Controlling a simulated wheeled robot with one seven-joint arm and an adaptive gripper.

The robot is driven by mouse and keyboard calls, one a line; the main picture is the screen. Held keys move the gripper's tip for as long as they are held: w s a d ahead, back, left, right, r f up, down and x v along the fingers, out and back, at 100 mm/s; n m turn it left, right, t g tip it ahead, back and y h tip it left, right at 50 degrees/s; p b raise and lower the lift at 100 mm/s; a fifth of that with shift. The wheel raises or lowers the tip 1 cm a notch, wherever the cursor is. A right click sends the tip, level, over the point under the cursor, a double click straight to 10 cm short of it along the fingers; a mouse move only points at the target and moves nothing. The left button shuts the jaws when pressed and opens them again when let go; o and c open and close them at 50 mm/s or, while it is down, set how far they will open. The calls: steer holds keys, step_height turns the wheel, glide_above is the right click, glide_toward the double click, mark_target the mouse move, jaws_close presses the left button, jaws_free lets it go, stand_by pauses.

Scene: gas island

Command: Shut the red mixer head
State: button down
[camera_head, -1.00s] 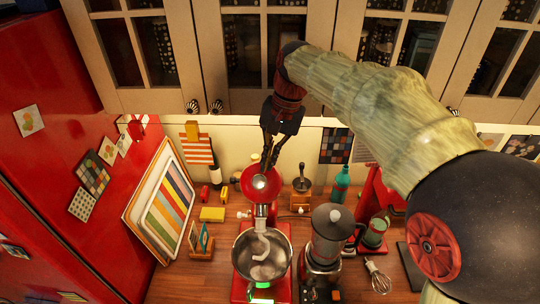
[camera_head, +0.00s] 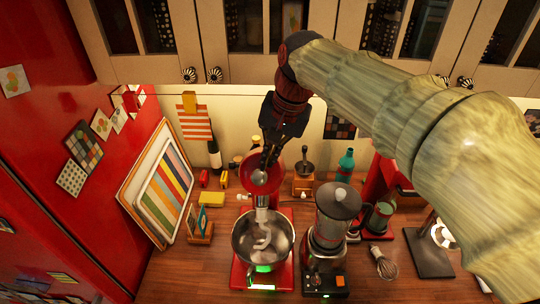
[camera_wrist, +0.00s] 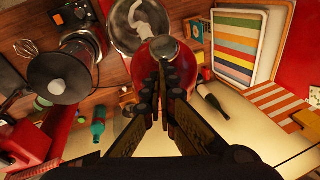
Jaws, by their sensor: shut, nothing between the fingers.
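The red mixer head (camera_head: 259,186) is tilted up above the steel bowl (camera_head: 239,246) of the stand mixer, with its beater hanging over the bowl. The mixer's red base (camera_head: 285,272) stands on the wooden counter. My gripper (camera_head: 268,162) is shut and empty, pointing down at the upper end of the raised head. In the wrist view my gripper (camera_wrist: 163,66) overlaps the red head (camera_wrist: 182,50), hiding part of it; I cannot tell whether they touch. The bowl also shows there (camera_wrist: 125,35).
A blender (camera_head: 331,225) stands close right of the mixer, with a wooden grinder (camera_head: 304,182) and a teal bottle (camera_head: 345,165) behind. A whisk (camera_head: 382,262) lies further right. Striped boards (camera_head: 168,190) lean at left. Cabinets (camera_head: 245,70) hang above.

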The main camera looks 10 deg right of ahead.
steer(key=s+a+f+t+b, duration=0.1)
steer(key=s+f+t+b, duration=0.1)
steer(key=s+f+b, duration=0.4)
steer(key=s+a+f+t+b, duration=0.1)
steer(key=s+f+b, duration=0.5)
steer(key=f+b, duration=0.6)
steer(key=t+b, duration=0.1)
steer(key=b, duration=0.3)
steer(key=shift+s+a+f+n+t+h+b, duration=0.2)
steer(key=shift+s+n+t+h+b, duration=0.1)
steer(key=shift+h, duration=0.1)
